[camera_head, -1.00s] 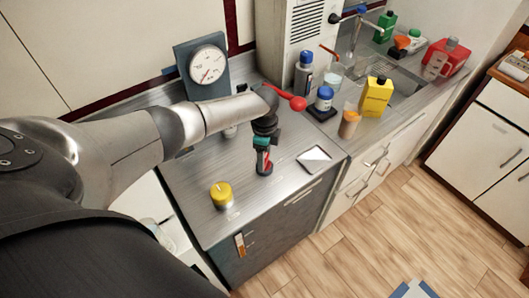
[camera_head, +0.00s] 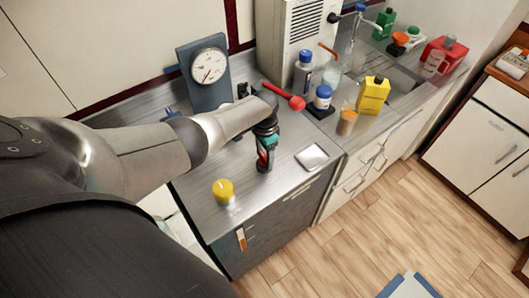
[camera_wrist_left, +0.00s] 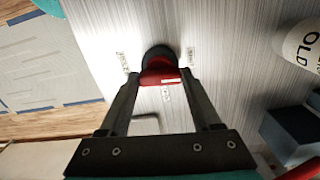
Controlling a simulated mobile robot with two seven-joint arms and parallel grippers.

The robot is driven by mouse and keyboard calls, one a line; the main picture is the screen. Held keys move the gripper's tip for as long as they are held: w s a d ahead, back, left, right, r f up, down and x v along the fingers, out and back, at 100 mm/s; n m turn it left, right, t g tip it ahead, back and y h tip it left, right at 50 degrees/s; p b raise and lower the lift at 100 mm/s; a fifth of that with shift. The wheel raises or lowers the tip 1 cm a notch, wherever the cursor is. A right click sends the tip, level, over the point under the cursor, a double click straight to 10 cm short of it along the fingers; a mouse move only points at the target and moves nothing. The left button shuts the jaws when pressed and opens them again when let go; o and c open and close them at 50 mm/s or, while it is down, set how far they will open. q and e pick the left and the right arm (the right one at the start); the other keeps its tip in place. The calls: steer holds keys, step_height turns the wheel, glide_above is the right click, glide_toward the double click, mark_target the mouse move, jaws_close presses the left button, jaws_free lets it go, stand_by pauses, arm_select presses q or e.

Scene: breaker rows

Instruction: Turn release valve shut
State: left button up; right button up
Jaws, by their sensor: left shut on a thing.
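The release valve shows in the left wrist view as a red handle (camera_wrist_left: 160,72) on a dark round base, with small printed labels around it on the brushed metal top. My left gripper (camera_wrist_left: 160,84) has one finger on each side of the red handle and is shut on it. In the head view my left gripper (camera_head: 264,166) points down at the metal counter (camera_head: 205,190), and its fingers mostly hide the valve. My right gripper is not in view.
A gauge (camera_head: 208,66) stands behind the arm. Bottles, including a yellow one (camera_head: 373,96), stand at right.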

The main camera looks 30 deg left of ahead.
mark_target(264, 156)
arm_select(q)
steer(key=shift+n, duration=0.6)
steer(key=o, duration=1.4)
steer(key=shift+r, duration=0.1)
steer(key=shift+r+p, duration=0.25)
steer(key=shift+p, duration=0.05)
steer(key=shift+r+p, duration=1.7)
steer(key=shift+r, duration=5.6)
